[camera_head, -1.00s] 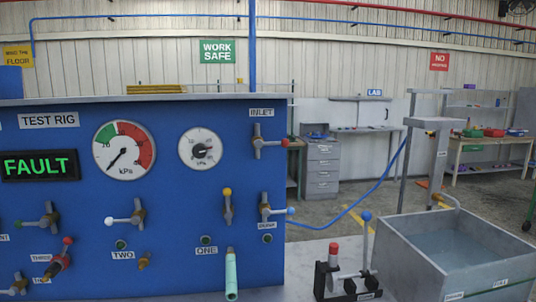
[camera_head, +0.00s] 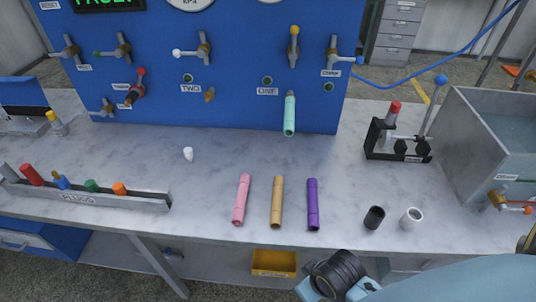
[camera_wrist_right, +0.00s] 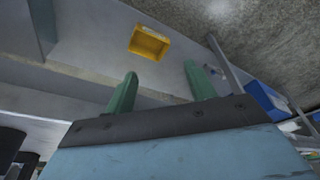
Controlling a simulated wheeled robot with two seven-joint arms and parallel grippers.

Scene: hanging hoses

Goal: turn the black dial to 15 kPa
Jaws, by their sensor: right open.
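The black dial with its kPa scale is out of the current head view, above its top edge. Only the lower rim of the large white kPa gauge (camera_head: 190,4) shows on the blue test rig panel (camera_head: 235,90). My right arm comes in at the lower right of the head view, low in front of the bench. In the right wrist view my right gripper (camera_wrist_right: 157,73) has two green fingers apart, with nothing between them. My left gripper is not in view.
The bench (camera_head: 210,180) holds pink (camera_head: 241,200), tan (camera_head: 276,202) and purple (camera_head: 313,204) tubes, black (camera_head: 374,218) and white (camera_head: 411,218) rings, and a rack (camera_head: 90,196). A pump (camera_head: 395,140) and tank (camera_head: 490,130) stand right. A yellow bin (camera_head: 274,263) sits below.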

